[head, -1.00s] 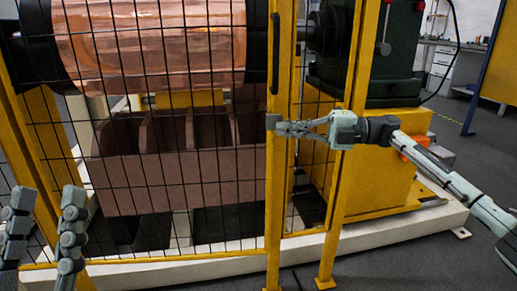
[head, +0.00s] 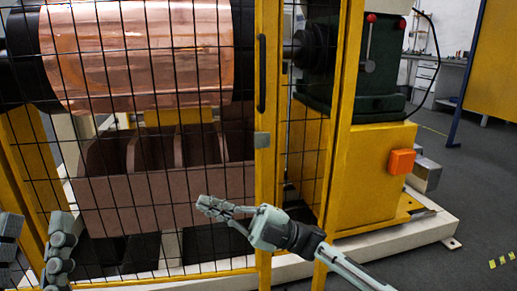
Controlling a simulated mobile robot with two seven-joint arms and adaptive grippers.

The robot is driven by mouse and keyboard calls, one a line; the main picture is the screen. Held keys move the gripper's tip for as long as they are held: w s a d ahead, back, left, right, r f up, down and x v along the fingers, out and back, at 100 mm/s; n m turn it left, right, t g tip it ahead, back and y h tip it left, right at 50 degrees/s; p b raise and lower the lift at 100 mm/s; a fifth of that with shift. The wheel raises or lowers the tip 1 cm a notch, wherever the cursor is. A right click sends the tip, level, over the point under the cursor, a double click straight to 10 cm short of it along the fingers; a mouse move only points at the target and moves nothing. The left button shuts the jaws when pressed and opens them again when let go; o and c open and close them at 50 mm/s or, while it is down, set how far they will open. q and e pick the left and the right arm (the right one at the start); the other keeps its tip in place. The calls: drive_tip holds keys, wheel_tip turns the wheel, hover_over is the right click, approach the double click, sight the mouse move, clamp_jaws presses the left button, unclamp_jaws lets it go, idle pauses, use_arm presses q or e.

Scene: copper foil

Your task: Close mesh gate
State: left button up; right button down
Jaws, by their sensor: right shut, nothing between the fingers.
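The mesh gate (head: 265,220) has a yellow frame and black wire mesh. Its upright edge carries a black handle (head: 262,75) and a grey latch plate (head: 262,140). A narrow yellow upright shows right beside that edge; I cannot tell whether the gate is fully against it. My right gripper (head: 205,206) is shut and empty, in front of the lower mesh, left of the gate's edge and below the latch plate. I cannot tell whether it touches the mesh. My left gripper (head: 36,218) is at the lower left, its fingers spread, partly cut off by the picture edge.
Behind the mesh are a copper roll (head: 140,50) and a brown slotted block (head: 150,195). A yellow post (head: 338,140) stands right of the gate. Further right are a yellow machine base (head: 370,165) with an orange box (head: 401,161), and open grey floor (head: 480,200).

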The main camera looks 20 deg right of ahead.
drive_tip(key=s+a+r+m+t+h, duration=0.5)
drive_tip(key=s+r+m+t+h, duration=0.35)
drive_tip(key=s+m+t, duration=0.55)
use_arm(q)
drive_tip(key=w+a+f+g+y+p, duration=0.25)
drive_tip(key=f+g, duration=0.25)
drive_tip(key=f, duration=0.3)
drive_tip(key=w+a+f+g+y+p, duration=0.25)
drive_tip(key=f+g, duration=0.25)
drive_tip(key=f, duration=0.3)
use_arm(e)
drive_tip(key=n+g+h+p, duration=0.1)
drive_tip(key=g+h+p, duration=0.35)
drive_tip(key=h, duration=1.35)
approach(253, 144)
drive_tip(key=b+x, duration=0.1)
drive_tip(key=x, duration=0.4)
drive_tip(key=shift+w, duration=0.45)
use_arm(q)
drive_tip(key=s+a+f+g+y, duration=0.2)
drive_tip(key=s+a+f+g, duration=0.2)
drive_tip(key=f, duration=0.2)
drive_tip(key=s+a+f+n+g+y, duration=0.1)
drive_tip(key=s+a+f+g, duration=0.3)
drive_tip(key=f, duration=0.1)
drive_tip(key=shift+s+f+y, duration=0.4)
use_arm(e)
drive_tip(key=shift+w+d, duration=0.15)
drive_tip(key=shift+w, duration=0.3)
